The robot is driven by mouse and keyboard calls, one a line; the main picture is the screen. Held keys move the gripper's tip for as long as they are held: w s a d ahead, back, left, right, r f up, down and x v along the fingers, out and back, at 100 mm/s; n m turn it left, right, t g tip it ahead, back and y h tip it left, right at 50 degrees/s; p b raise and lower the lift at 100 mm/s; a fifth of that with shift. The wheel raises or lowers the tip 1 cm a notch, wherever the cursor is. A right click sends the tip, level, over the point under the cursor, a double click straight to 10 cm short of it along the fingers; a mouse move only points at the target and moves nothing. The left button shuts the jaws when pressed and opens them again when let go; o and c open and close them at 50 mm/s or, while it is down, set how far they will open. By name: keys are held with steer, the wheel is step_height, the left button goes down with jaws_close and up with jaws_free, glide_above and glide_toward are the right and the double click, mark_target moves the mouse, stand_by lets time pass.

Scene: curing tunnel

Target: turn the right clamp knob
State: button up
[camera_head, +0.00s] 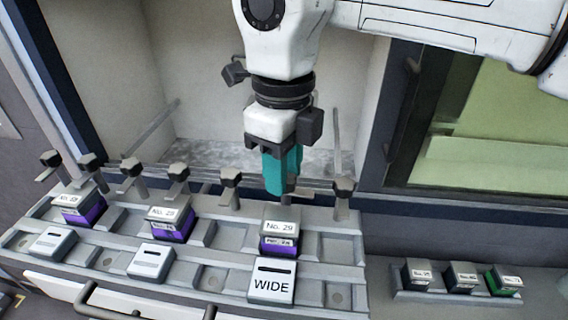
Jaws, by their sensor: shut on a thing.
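My gripper (282,146) hangs down in front of the open chamber, above the right-hand station. It is shut on a teal block (280,172), which points downward. The block's lower end is just above and behind the block labelled No. 29 (282,228); I cannot tell whether they touch. The right clamp knob (344,184) is a black head on a grey post, to the right of the teal block and apart from it. The station's left clamp knob (231,176) is on the other side, also apart.
Other black clamp knobs (131,164) line the chamber's front to the left. Two more labelled purple blocks (171,222) sit in the grey fixture (112,252). A small rack (455,299) with labelled blocks is at right.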

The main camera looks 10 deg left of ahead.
steer(key=shift+n, duration=0.6)
steer(key=o, duration=1.1)
steer(key=shift+c, duration=0.2)
steer(key=shift+r, duration=0.1)
step_height(320, 180, up, 11)
steer(key=b, duration=0.1)
steer(key=shift+f+b, duration=0.2)
steer(key=shift+b, duration=0.15)
steer(key=shift+s+f, duration=0.1)
